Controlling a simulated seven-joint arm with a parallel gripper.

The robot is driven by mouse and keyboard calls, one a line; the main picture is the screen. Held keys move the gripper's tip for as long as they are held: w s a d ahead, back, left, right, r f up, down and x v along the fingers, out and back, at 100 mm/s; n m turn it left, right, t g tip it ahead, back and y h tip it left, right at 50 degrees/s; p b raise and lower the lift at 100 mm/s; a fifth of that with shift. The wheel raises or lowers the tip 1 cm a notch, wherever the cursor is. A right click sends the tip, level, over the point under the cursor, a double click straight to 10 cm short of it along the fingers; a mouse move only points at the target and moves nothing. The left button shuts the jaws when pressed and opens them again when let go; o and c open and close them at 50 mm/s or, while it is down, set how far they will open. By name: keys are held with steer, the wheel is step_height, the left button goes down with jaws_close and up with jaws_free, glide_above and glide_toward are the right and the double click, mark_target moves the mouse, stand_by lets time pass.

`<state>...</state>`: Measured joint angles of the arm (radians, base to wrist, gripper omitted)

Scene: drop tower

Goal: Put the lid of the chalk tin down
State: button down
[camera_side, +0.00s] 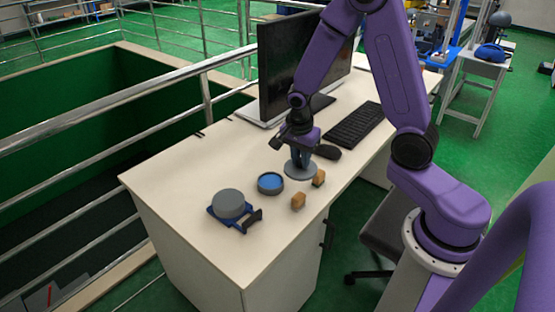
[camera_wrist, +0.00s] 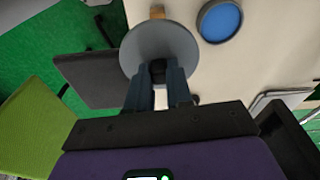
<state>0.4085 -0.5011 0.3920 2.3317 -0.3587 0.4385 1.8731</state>
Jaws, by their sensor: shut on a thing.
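My gripper (camera_side: 301,168) points down over the desk and is shut on the lid, a flat grey disc (camera_side: 299,171). In the wrist view my gripper (camera_wrist: 158,72) holds this lid (camera_wrist: 150,42) near its middle. The lid is roughly level; I cannot tell how far it is above the desk. An open round dark tin with a blue inside (camera_side: 270,184) stands just left of the lid, apart from it. It also shows in the wrist view as the blue-filled tin (camera_wrist: 220,20), at upper right.
Two small wooden blocks stand near the desk's front edge, one beside the lid (camera_side: 319,178), one nearer (camera_side: 298,201). A grey round thing (camera_side: 229,204) sits on a blue base at left. A keyboard (camera_side: 356,124) and monitor (camera_side: 290,70) stand behind. Bare desk (camera_side: 190,165) lies at left.

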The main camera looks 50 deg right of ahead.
steer(key=shift+w+d+f+n+t+y, duration=0.6)
steer(key=shift+w+d+f+n, duration=0.7)
steer(key=shift+w+d+n, duration=3.6)
steer(key=w+f, duration=0.3)
steer(key=w, duration=0.1)
steer(key=w+d+f+n, duration=0.1)
steer(key=w+f, duration=0.2)
steer(key=w, duration=0.1)
steer(key=w+d+f+n, duration=0.1)
steer(key=w+f, duration=0.2)
steer(key=w, duration=0.2)
steer(key=shift+w+d+f, duration=0.1)
steer(key=shift+f, duration=0.1)
steer(key=shift+w+f, duration=0.2)
steer(key=shift+f, duration=1.55)
steer(key=shift+f, duration=0.15)
steer(key=c, duration=1)
jaws_free()
